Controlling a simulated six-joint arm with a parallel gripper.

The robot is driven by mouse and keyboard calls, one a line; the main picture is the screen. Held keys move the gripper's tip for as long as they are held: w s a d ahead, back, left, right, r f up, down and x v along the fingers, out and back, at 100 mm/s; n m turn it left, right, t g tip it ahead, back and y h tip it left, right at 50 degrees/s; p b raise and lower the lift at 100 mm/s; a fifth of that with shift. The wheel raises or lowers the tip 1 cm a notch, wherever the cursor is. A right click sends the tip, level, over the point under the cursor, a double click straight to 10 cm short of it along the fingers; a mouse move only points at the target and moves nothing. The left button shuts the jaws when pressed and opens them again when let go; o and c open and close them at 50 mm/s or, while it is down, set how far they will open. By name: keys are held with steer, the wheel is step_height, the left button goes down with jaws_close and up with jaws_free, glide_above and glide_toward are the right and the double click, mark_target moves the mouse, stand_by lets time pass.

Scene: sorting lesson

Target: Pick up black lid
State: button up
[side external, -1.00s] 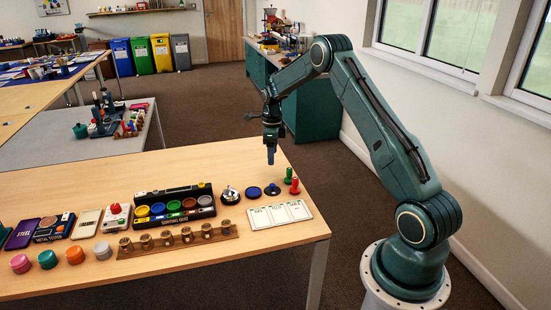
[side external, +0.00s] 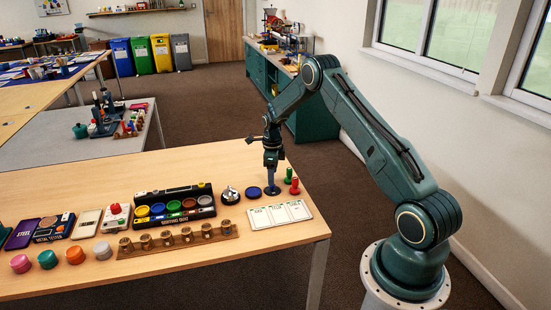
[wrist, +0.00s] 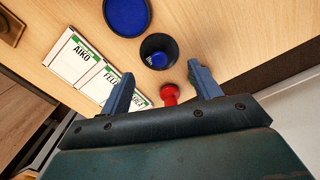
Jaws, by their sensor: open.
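The black lid (side external: 272,193) lies on the near wooden table, under my gripper (side external: 271,185), which partly hides it in the side view. In the wrist view the black lid (wrist: 146,58) is round and dark, with a blue spot (wrist: 158,59) in its middle. My gripper (wrist: 160,72) is open, its two blue fingers spread apart with nothing held. The lid shows just beyond the fingertips, between their lines. I cannot tell whether the fingertips touch it.
A blue disc (side external: 253,191) lies close left of the lid. A red peg (side external: 294,187) and a green peg (side external: 288,176) stand close right. A white name card (side external: 280,214) lies in front. A silver bell (side external: 229,195) and a sorting rack (side external: 175,204) are further left.

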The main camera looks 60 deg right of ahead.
mark_target(272, 188)
steer(key=shift+f, duration=0.15)
steer(key=shift+f, duration=2.5)
jaws_close()
